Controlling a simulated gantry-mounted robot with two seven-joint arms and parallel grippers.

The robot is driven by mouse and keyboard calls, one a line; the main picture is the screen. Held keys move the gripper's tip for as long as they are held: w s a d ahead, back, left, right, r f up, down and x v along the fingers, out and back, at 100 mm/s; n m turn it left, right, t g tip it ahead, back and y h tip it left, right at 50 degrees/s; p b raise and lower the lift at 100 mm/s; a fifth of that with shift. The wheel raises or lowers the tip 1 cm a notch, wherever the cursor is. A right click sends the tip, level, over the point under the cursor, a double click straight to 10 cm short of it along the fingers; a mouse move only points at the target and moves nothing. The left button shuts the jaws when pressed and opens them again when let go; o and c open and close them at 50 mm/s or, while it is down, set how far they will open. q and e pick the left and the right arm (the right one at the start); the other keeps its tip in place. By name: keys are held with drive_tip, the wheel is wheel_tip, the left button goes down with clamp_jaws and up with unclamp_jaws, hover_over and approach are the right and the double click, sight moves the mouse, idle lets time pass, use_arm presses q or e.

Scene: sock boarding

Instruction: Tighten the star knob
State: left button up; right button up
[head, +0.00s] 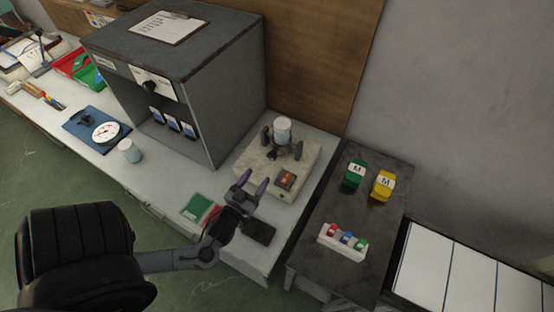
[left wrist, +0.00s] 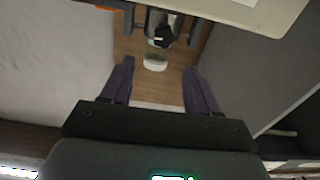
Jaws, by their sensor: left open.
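A beige bench device (head: 252,163) carries a dark holder with a white cylinder (head: 283,130) upright in it. A small dark knob (head: 272,155) shows low at the front of the holder; its star shape is too small to make out. In the left wrist view a black knob-like part (left wrist: 161,36) lies ahead, with a white round piece (left wrist: 155,62) beside it. My left gripper (head: 251,183) is open and empty, in front of the device and apart from the knob. Its purple fingers (left wrist: 159,72) frame the view ahead. My right gripper is not in view.
A grey cabinet (head: 233,100) with a black dial stands left of the device. A red switch (head: 286,179) sits on the device's front right. A dark side table (head: 337,208) holds green and yellow weights and a white rack. A white cup (head: 130,151) stands at left.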

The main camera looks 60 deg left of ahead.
sight(270, 158)
use_arm(q)
drive_tip(key=x, duration=0.6)
drive_tip(key=f+x, duration=0.1)
drive_tip(key=x, duration=0.2)
drive_tip(key=shift+w+a+f, duration=0.1)
drive_tip(key=shift+w+a, duration=0.1)
drive_tip(key=shift+a, duration=0.15)
drive_tip(key=c, duration=1)
drive_tip(key=m+p, duration=0.4)
drive_tip(key=shift+r, duration=0.25)
drive_tip(key=shift+f+m+p, duration=0.2)
drive_tip(key=shift+m+p, duration=0.35)
drive_tip(key=shift+m, duration=0.35)
